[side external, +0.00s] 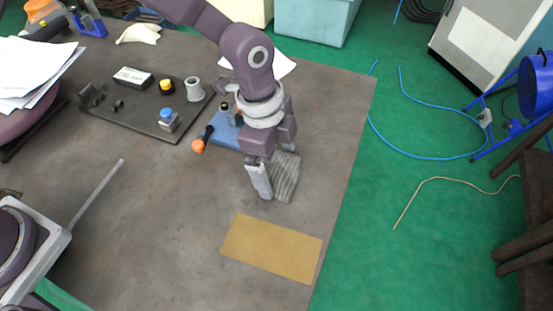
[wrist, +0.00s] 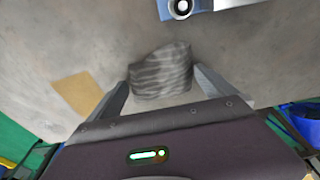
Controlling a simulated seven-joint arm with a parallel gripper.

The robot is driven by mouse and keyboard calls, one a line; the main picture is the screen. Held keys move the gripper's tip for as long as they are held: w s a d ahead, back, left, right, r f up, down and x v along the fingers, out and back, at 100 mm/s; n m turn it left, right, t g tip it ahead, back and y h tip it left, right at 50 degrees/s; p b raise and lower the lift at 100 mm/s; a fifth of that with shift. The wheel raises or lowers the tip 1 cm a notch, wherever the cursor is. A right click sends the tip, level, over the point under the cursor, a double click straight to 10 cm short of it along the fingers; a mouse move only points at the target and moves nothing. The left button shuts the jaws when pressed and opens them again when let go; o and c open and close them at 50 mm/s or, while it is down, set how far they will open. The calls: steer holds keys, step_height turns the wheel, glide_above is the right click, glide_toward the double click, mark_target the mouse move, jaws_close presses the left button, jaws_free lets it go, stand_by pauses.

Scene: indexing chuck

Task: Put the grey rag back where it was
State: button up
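The grey rag (side external: 286,178) is a striped, crumpled bundle near the right part of the bench. It also shows in the wrist view (wrist: 161,73), in the gap between my two fingers. My gripper (side external: 272,180) points down at the rag, with its fingers wide apart. In the wrist view, my gripper (wrist: 160,80) has one finger close to each side of the rag. I cannot tell whether both fingers press on it. In the side view one finger stands left of the rag, and the other is hidden. Whether the rag touches the bench is unclear.
A tan rectangle (side external: 272,248) lies flat on the bench in front of the rag. Behind my gripper are a blue plate (side external: 228,133) and an orange-handled tool (side external: 198,146). A dark tray (side external: 135,115) holds several small parts. The bench's right edge is near; its front middle is clear.

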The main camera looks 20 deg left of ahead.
step_height(320, 180, up, 12)
steer(key=a, duration=0.2)
steer(key=shift+r, duration=0.1)
steer(key=s+a+r+n+t, duration=0.25)
steer(key=a+r+n, duration=0.2)
steer(key=a, duration=0.25)
steer(key=s+a+r+n+t, duration=0.1)
steer(key=s+a+r+n, duration=0.2)
steer(key=a+r, duration=0.4)
steer(key=s+a+f+n+t+y, duration=0.1)
steer(key=s+a+n+t, duration=0.1)
steer(key=s+a+n, duration=0.8)
steer(key=s+a, duration=0.1)
steer(key=s, duration=0.3)
steer(key=shift+a+y, duration=0.3)
steer(key=shift+y, duration=0.1)
